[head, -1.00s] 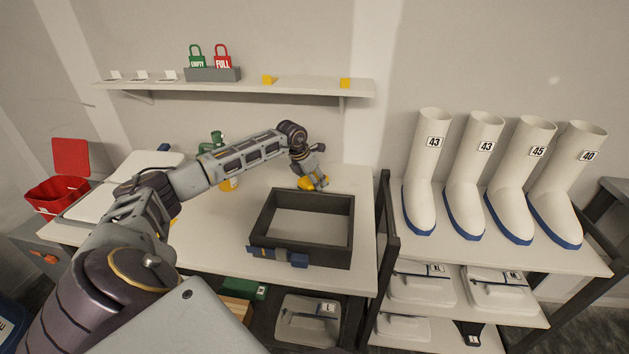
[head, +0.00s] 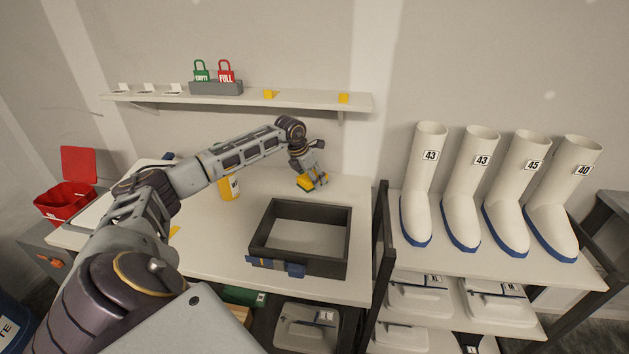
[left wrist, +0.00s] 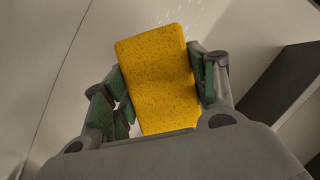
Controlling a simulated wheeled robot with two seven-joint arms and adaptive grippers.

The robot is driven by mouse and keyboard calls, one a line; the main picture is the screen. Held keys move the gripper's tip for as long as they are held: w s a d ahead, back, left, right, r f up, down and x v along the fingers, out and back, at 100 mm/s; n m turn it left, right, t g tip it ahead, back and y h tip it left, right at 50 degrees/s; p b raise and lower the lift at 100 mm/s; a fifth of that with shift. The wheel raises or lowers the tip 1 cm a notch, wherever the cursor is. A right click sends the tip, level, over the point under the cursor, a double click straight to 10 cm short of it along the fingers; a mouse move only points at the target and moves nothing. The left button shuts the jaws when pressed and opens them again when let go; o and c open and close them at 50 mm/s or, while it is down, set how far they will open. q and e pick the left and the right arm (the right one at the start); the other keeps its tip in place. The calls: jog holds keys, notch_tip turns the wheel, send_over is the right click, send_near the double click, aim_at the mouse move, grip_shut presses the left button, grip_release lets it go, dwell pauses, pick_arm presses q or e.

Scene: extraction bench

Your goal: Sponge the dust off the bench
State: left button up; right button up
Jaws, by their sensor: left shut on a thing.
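My left gripper (head: 314,176) is shut on a yellow sponge (head: 308,183) above the back right part of the white bench (head: 215,245). In the left wrist view the sponge (left wrist: 157,80) sits tilted between the green-padded fingers (left wrist: 160,95). A patch of small white specks, which look like dust (left wrist: 185,17), shows on the bench just beyond the sponge. I cannot tell whether the sponge touches the bench. My right gripper is not in view.
A dark open tray (head: 257,230) stands on the bench in front of the sponge. A yellow bottle (head: 229,188) stands left of it. A shelf (head: 310,101) runs above. White boots (head: 418,185) stand on a rack at the right. A red bin (head: 64,203) is at the left.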

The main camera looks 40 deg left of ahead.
pick_arm(q)
jog(key=shift+r+p, duration=0.35)
jog(key=shift+r, duration=0.8)
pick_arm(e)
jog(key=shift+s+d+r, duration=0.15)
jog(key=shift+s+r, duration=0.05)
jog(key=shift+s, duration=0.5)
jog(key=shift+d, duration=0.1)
